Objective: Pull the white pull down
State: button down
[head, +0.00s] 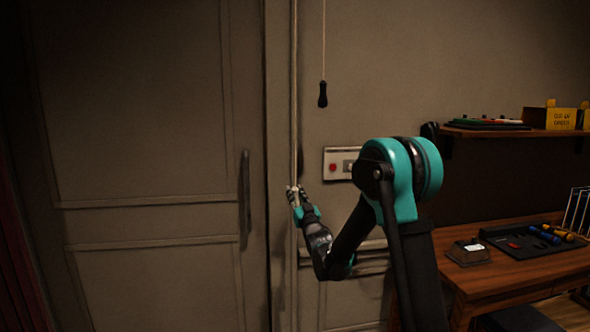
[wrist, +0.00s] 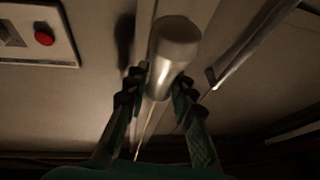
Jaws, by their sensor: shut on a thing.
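The white pull (wrist: 172,48) is a pale rounded cylinder in the wrist view. My gripper (wrist: 158,88) is shut on it, one finger on each side, and its end sticks out past the fingertips. In the head view my gripper (head: 296,192) is at the pale vertical line of the cord (head: 294,100), in front of the wall beside the door. The fingers mostly hide the pull there. A thin cord also shows behind the pull in the wrist view.
A black pull (head: 323,95) hangs on a separate cord to the right. A wall panel (head: 341,163) with a red button is near my arm. A tall door (head: 150,150) with a handle (head: 245,190) is left. A wooden desk (head: 490,280) and shelf (head: 500,132) stand right.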

notch_tip(320, 180, down, 9)
dwell(0.3)
jog(key=shift+r, duration=0.15)
jog(key=c, duration=1.4)
grip_release()
jog(key=shift+o, duration=0.2)
jog(key=v, duration=0.7)
jog(key=shift+s, duration=0.15)
jog(key=shift+d, duration=0.15)
